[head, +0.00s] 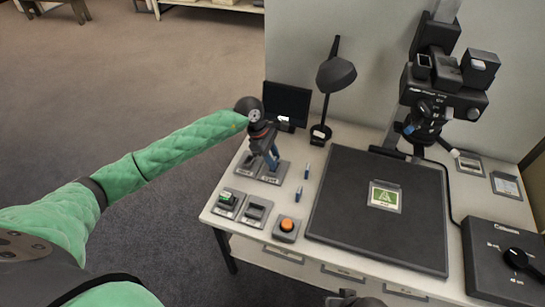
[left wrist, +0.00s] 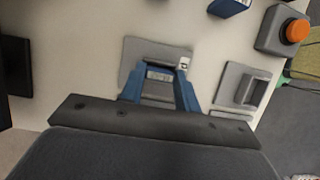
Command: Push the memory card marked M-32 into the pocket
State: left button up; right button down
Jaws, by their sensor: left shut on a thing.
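My left gripper (head: 271,160) reaches down over the rear left of the table, its blue fingers close above a grey holder plate. In the left wrist view the gripper (left wrist: 160,82) is shut on a small dark piece with a pale label (left wrist: 160,74), which I take to be the memory card. Its marking is too small to read. A grey plate with a dark recess (left wrist: 134,50), apparently the pocket, lies directly beneath the fingertips. I cannot tell how far the card sits in it. My right gripper is not clearly seen.
An orange button (head: 287,225), a holder with a green piece (head: 227,199) and another grey holder (head: 256,210) stand along the front left. A black board (head: 345,225), a lamp (head: 336,75) and a dark screen (head: 288,102) are nearby.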

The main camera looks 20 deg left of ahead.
pick_arm(q)
jog(key=o, duration=1)
jog(key=shift+o, duration=0.2)
jog(key=shift+r, duration=0.15)
notch_tip(320, 180, up, 6)
jog(key=shift+f+p, duration=0.1)
jog(key=shift+p, duration=0.5)
jog(key=shift+d, duration=0.1)
dwell(0.4)
